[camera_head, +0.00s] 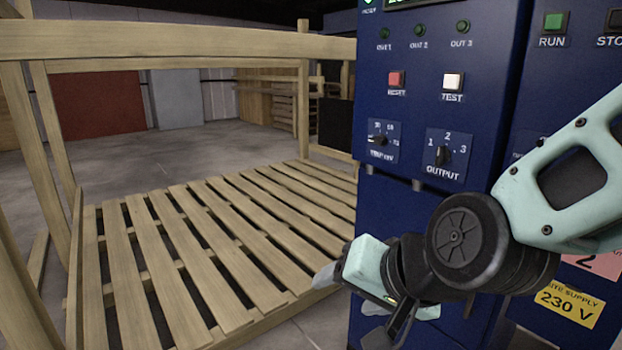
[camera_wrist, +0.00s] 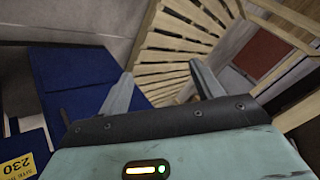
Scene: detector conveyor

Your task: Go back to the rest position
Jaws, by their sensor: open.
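My gripper (camera_head: 350,292) is in front of the blue cabinet (camera_head: 372,215), low and right of centre in the head view. Its fingers point left, towards the slatted wooden crate (camera_head: 205,262). In the wrist view my gripper (camera_wrist: 162,88) shows two fingers spread apart with nothing between them. The crate's slats (camera_wrist: 180,45) lie beyond the fingertips there. The cabinet (camera_wrist: 70,82) is at the left of the wrist view.
The cabinet carries a red RESET button (camera_head: 396,79), a white TEST button (camera_head: 453,81) and an OUTPUT knob (camera_head: 444,155). A green RUN button (camera_head: 553,22) is at the upper right. The wooden frame's top rail (camera_head: 190,42) spans the left. Grey floor (camera_head: 150,160) is open behind.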

